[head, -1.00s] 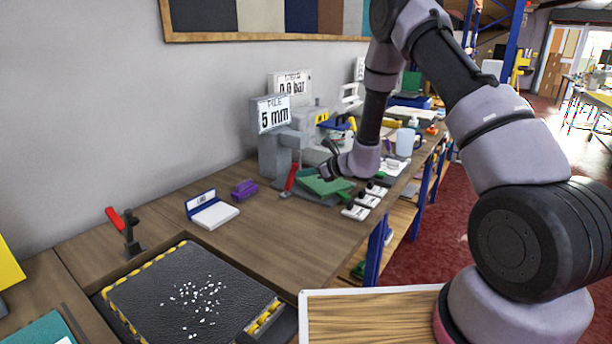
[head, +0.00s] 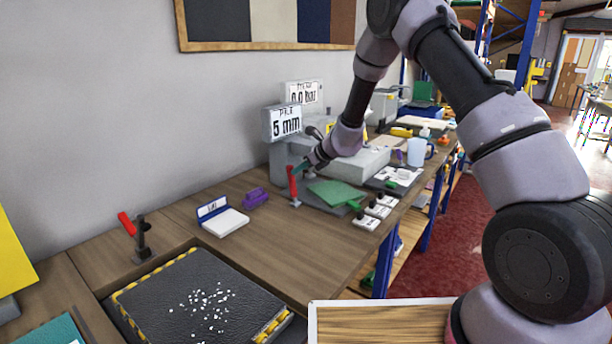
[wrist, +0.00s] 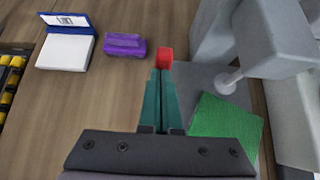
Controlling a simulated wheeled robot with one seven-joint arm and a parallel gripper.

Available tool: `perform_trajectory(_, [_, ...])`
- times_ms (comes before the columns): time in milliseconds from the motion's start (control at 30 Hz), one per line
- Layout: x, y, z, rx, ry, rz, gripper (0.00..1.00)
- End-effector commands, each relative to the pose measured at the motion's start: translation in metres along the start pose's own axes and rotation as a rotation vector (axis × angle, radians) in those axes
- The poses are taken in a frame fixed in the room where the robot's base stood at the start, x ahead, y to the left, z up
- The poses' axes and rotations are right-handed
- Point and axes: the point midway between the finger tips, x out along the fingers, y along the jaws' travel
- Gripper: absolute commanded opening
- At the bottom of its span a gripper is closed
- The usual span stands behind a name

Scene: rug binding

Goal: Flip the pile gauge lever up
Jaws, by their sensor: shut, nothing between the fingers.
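The pile gauge (head: 284,150) is a grey machine with a sign reading 5 mm, standing against the wall. Its red lever (head: 293,183) stands nearly upright at the gauge's front left corner. In the wrist view the lever's red end (wrist: 166,57) shows just beyond my fingertips. My gripper (head: 301,168) has teal fingers, which are shut and empty in the wrist view (wrist: 160,74). The tips are right beside the lever's upper part; I cannot tell whether they touch it. A green rug sample (head: 337,193) lies on the gauge's base plate.
A purple block (head: 255,198) and a white box with a blue label stand (head: 224,221) sit left of the lever. Switch boxes (head: 366,222) line the front edge. Another red-handled lever (head: 127,225) stands farther left.

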Motion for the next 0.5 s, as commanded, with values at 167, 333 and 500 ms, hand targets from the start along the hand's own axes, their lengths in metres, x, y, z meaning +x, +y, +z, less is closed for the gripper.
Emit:
perform_trajectory(167, [0.013, 0.0, 0.011, -0.002, -0.001, 0.001, 0.0])
perform_trajectory(333, [0.021, 0.0, 0.018, -0.001, -0.001, 0.0, 0.0])
perform_trajectory(500, [0.026, 0.0, 0.021, -0.001, -0.001, 0.001, 0.0])
